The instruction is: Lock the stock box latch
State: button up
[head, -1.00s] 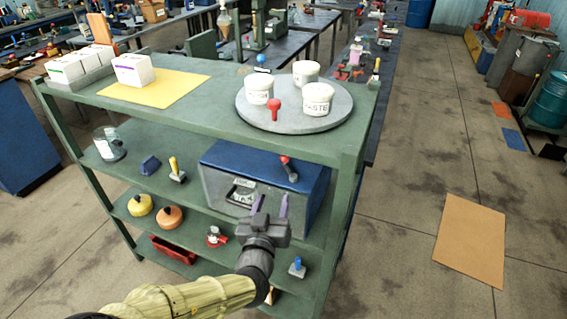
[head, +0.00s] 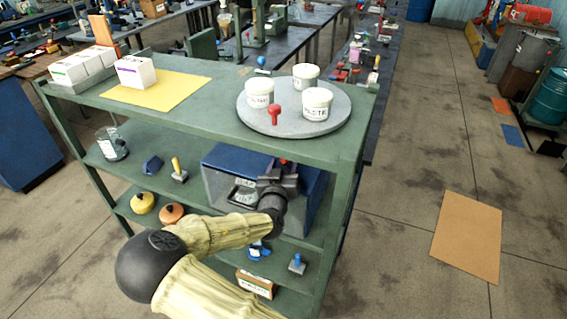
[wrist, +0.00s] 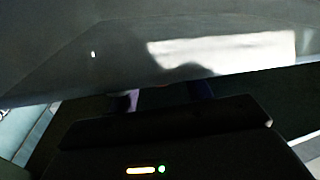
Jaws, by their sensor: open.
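The stock box (head: 226,158) is blue with a grey front and sits on the upper shelf under the bench top. Its front carries labels and a dark handle (head: 243,190). Just above my gripper, a small red tip (head: 283,162) shows; it looks like the end of the box's lever latch, and the rest is hidden. My gripper (head: 277,177) is open at the right part of the box front. In the wrist view a grey surface with a bright patch fills the top. The purplish fingers (wrist: 165,96) reach up to it, and I cannot tell whether they touch the latch.
The green bench top (head: 200,118) overhangs the box. It holds a round grey turntable (head: 262,118) with white tubs and a red knob. A yellow-handled tool (head: 178,172) stands left of the box. The right bench leg (head: 340,215) is close to my arm.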

grip_shut()
jog(key=shift+a+y, duration=0.2)
jog(key=shift+y, duration=0.2)
